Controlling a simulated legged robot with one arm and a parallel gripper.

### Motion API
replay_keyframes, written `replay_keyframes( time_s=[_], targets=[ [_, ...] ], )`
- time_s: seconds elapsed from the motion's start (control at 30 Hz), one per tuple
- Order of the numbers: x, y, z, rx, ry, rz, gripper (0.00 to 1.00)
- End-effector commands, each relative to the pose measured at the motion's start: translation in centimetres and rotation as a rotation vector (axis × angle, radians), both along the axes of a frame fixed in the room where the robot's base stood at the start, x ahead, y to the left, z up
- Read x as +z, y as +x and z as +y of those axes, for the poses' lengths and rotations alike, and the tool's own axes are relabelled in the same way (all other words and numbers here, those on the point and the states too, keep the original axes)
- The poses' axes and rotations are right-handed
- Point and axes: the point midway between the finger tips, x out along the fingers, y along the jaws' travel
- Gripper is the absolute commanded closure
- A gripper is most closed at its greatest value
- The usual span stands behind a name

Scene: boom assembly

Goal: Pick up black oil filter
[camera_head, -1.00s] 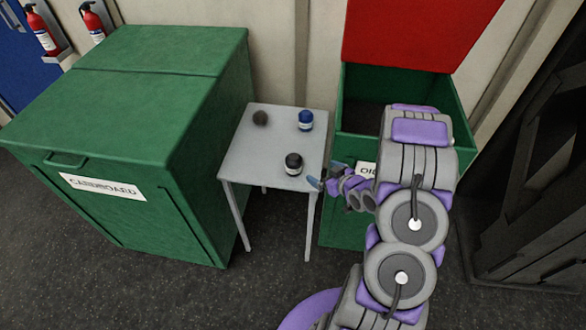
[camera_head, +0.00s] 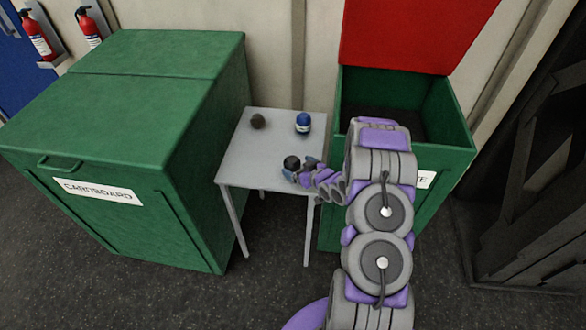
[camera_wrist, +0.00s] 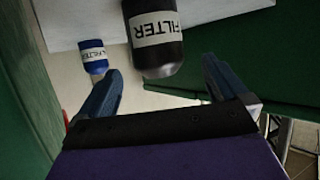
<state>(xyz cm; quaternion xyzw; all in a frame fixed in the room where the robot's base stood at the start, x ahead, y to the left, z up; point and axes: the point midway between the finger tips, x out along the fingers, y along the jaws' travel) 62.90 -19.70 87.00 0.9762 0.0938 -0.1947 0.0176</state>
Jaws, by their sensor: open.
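The black oil filter (camera_head: 291,162) stands near the front right of the small grey table (camera_head: 240,165). In the wrist view the black filter (camera_wrist: 154,45), with a white "FILTER" label, lies ahead of and between my fingers. My gripper (camera_head: 289,174) is open, its fingertips at the filter in the head view. In the wrist view its two blue fingers (camera_wrist: 162,80) are spread and hold nothing; the filter's near end is about level with the tips. My gripper partly hides the filter's lower part in the head view.
A blue filter (camera_head: 303,122) and a dark brownish round object (camera_head: 258,121) stand at the table's back. The blue filter also shows in the wrist view (camera_wrist: 94,58). A green cardboard bin (camera_head: 125,130) is at left; an open green bin (camera_head: 440,165) with a red lid (camera_head: 415,35) is at right.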

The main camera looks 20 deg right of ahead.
Motion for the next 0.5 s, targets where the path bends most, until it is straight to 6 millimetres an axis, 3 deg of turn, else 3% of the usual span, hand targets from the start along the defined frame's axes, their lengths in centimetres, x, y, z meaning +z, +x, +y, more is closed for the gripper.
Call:
replay_keyframes(
  time_s=[0.17,0.5],
  targets=[
    [-0.6,0.8,-0.1,0.000,0.002,-0.001,0.00],
    [-2.6,4.6,0.2,0.002,0.003,-0.001,0.00]
  ],
)
